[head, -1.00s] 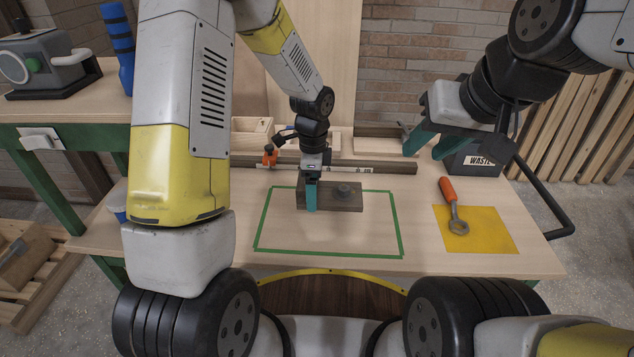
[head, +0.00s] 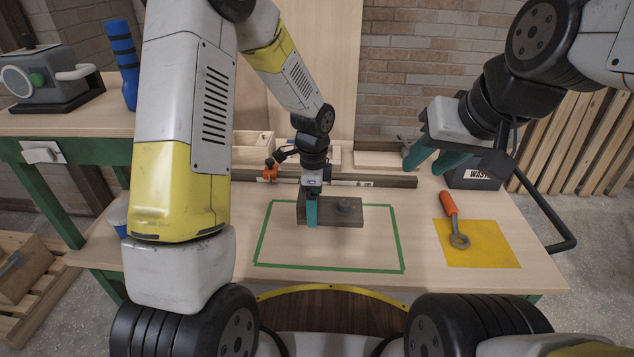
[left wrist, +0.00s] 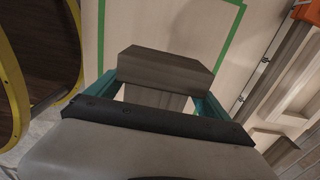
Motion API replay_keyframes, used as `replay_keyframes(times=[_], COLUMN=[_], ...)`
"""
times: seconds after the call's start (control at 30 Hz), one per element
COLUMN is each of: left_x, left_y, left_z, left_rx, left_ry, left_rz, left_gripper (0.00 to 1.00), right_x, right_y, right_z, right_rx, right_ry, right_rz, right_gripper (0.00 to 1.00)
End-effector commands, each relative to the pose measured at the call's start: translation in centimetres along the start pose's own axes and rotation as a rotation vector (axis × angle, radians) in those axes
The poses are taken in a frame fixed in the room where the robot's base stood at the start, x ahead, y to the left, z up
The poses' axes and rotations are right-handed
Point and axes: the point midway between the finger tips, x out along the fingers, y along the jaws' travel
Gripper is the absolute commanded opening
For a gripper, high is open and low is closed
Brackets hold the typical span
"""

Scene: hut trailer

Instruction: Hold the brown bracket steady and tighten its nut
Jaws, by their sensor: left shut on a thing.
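The brown bracket (head: 330,212) lies inside the green tape outline on the bench. A dark round nut (head: 343,204) sits on its right half. My left gripper (head: 311,211) is shut on the bracket's left end. In the left wrist view the bracket (left wrist: 170,68) shows between the teal fingers, and the nut is not visible there. The wrench (head: 455,222), with an orange handle and a grey ring end, lies on the yellow mat (head: 490,255). My right gripper (head: 431,160) is open and empty, raised behind and left of the wrench.
A grey rail (head: 390,181) runs along the bench behind the outline, with an orange clamp (head: 270,172) near its left end. The bench between outline and mat is clear.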

Motion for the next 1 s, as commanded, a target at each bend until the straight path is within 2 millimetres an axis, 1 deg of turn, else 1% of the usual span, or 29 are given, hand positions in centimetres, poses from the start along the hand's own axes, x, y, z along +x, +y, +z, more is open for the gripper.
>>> replay_keyframes(times=[0.8,1.0], left_x=[5.7,6.1], left_y=[0.0,0.0], left_z=[0.0,0.0], left_rx=[0.000,0.000], left_ry=[0.000,0.000], left_rz=[0.000,-0.001], left_gripper=[0.21,0.21], right_x=[0.0,0.0], right_y=[0.0,0.0], right_z=[0.0,0.0], right_rx=[0.000,0.000], right_ry=[0.000,0.000], right_rz=[0.000,0.000], right_gripper=[0.36,0.36])
